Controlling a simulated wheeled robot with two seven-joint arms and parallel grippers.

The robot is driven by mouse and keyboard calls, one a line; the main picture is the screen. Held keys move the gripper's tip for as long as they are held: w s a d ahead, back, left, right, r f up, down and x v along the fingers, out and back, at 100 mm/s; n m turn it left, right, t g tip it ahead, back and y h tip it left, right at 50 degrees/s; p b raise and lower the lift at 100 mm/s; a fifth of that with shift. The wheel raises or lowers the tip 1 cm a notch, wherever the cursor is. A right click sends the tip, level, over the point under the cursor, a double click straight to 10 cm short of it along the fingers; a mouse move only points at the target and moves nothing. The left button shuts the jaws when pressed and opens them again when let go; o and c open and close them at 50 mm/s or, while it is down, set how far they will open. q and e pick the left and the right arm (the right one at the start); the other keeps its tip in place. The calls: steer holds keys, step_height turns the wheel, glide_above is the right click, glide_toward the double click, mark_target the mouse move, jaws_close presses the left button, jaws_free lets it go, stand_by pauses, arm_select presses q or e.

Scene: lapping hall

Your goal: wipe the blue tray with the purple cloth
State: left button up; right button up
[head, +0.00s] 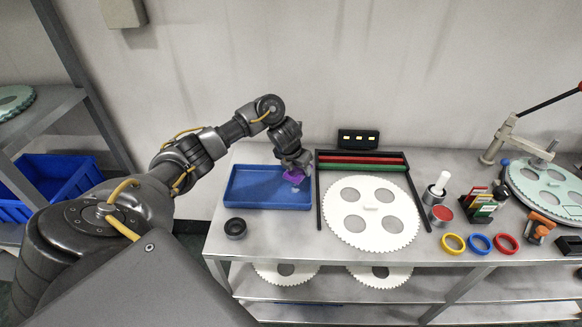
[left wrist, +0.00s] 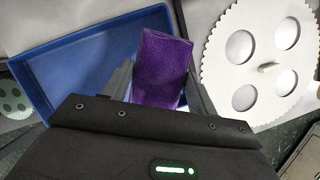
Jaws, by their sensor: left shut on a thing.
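The blue tray (head: 262,203) lies flat on the left part of the workbench; it also shows in the left wrist view (left wrist: 75,75). My left gripper (head: 297,168) is over the right part of the tray, pointing down. It is shut on the purple cloth (left wrist: 163,62), which hangs bunched between the fingers. In the head view a bit of the purple cloth (head: 292,176) shows under the gripper. I cannot tell whether the cloth touches the tray floor. A pale patch (head: 296,189) shows on the tray by the cloth. My right gripper is not in view.
A white toothed disc (head: 371,239) with round holes lies right of the tray, by a black frame with red and green bars (head: 362,160). A small black cup (head: 235,228) stands in front of the tray. Rings (head: 479,243) and small tools lie further right. A wall stands behind.

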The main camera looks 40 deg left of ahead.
arm_select(q)
steer(key=shift+s+a+f+n+y, duration=0.2)
steer(key=shift+a+n, duration=0.15)
steer(key=shift+a, duration=0.15)
steer(key=shift+s+a+f+n+y, duration=0.1)
steer(key=shift+s+a+f+n, duration=0.1)
steer(key=shift+a+n, duration=0.2)
steer(key=shift+w, duration=0.1)
steer(key=shift+f, duration=0.15)
steer(key=b, duration=0.6)
glide_above(294, 187)
steer(key=s, duration=0.2)
steer(key=f, duration=0.5)
steer(key=shift+w+d+f, duration=0.1)
steer(key=shift+w+f, duration=0.15)
steer(key=shift+f, duration=0.15)
steer(key=shift+f+b, duration=0.65)
steer(key=shift+f, duration=0.3)
